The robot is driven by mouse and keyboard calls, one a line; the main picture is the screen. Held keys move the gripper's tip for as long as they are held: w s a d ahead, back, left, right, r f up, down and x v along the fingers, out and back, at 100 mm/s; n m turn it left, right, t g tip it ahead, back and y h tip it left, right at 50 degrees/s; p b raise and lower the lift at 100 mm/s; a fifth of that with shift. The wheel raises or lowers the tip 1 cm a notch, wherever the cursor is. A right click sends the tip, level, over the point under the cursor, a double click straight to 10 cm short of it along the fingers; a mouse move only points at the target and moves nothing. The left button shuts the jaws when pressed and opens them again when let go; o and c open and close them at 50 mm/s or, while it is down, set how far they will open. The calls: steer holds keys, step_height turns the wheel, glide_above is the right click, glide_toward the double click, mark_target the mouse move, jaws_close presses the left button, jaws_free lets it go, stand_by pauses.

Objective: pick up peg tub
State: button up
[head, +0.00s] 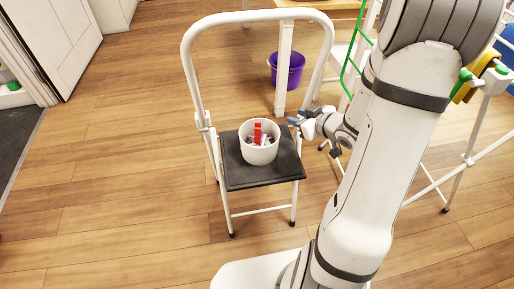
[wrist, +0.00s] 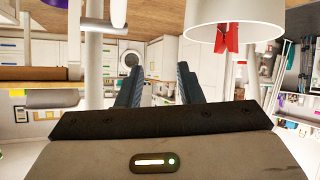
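The peg tub (head: 259,153) is a white round tub with red and other coloured pegs inside. It stands upright on the black step (head: 262,179) of a white step stool. In the wrist view, the tub (wrist: 205,32) hangs upside down at the upper right, with red pegs (wrist: 228,38) at its rim. My gripper (head: 297,117) is just right of and behind the tub in the head view. In the wrist view its two dark fingers (wrist: 157,78) stand apart with nothing between them. The tub lies outside the finger gap, to its right.
The stool's white hoop frame (head: 186,75) rises behind and left of the tub. A purple bucket (head: 288,70) stands on the floor beyond. A white rack (head: 468,158) with a green item stands at right. Wooden floor is clear at left and front.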

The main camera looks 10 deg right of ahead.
mark_target(276, 125)
steer(key=w+a+f+y+b, duration=0.1)
steer(key=f, duration=0.1)
steer(key=w+a+f+y+b, duration=0.1)
steer(key=a+f, duration=0.1)
steer(key=w+a+f+y+b, duration=0.1)
steer(key=w+a+f+b, duration=0.1)
steer(key=shift+a+f+n, duration=0.15)
steer(key=shift+f+n, duration=0.1)
steer(key=shift+n, duration=0.05)
steer(key=shift+w+a, duration=0.2)
steer(key=shift+w, duration=0.1)
jaws_close()
